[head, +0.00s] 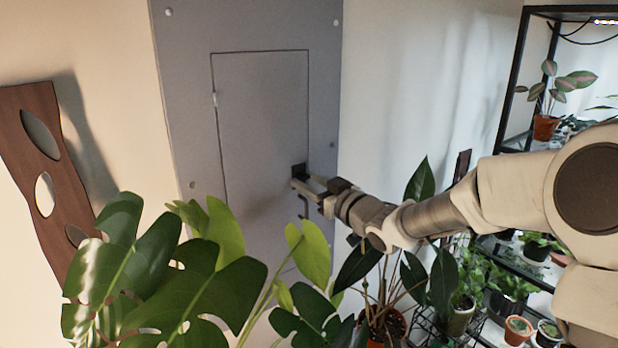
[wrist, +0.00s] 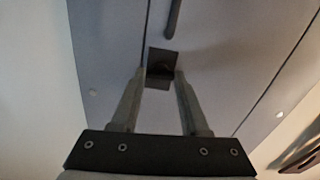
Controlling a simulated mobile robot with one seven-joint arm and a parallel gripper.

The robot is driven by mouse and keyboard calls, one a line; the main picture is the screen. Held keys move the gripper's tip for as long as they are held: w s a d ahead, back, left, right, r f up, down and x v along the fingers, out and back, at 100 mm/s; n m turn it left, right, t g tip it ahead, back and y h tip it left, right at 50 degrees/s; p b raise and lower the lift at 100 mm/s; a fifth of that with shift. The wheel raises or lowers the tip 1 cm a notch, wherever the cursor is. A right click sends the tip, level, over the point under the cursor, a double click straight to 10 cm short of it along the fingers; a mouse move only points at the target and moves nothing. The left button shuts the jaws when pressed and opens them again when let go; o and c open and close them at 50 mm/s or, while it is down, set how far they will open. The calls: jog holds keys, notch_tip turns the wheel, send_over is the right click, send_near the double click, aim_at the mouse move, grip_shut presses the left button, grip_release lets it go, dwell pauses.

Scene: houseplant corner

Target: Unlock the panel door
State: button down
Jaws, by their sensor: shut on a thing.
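The grey panel door (head: 262,110) is flush in its larger grey panel and looks closed. A small dark square lock (head: 299,170) sits near its right edge. My gripper (head: 300,183) reaches it from the right. In the wrist view the fingertips of my gripper (wrist: 160,73) are at the two sides of the lock's lower part, shut on a dark piece there. The lock's dark plate (wrist: 162,56) shows between and beyond them. A dark bar handle (wrist: 174,15) shows near the lock. The gripped piece's exact shape and turn are hidden.
A large-leaved plant (head: 190,285) stands in front at lower left, and another potted plant (head: 385,310) is below my arm. A black plant rack (head: 515,80) stands right. A brown wooden piece with holes (head: 45,170) is at left.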

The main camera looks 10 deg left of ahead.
jog(key=shift+m, duration=0.6)
jog(key=shift+c, duration=2)
grip_release()
jog(key=b+v, duration=0.1)
jog(key=v, duration=1.6)
jog(key=shift+s+d, duration=0.15)
jog(key=shift+s, duration=0.05)
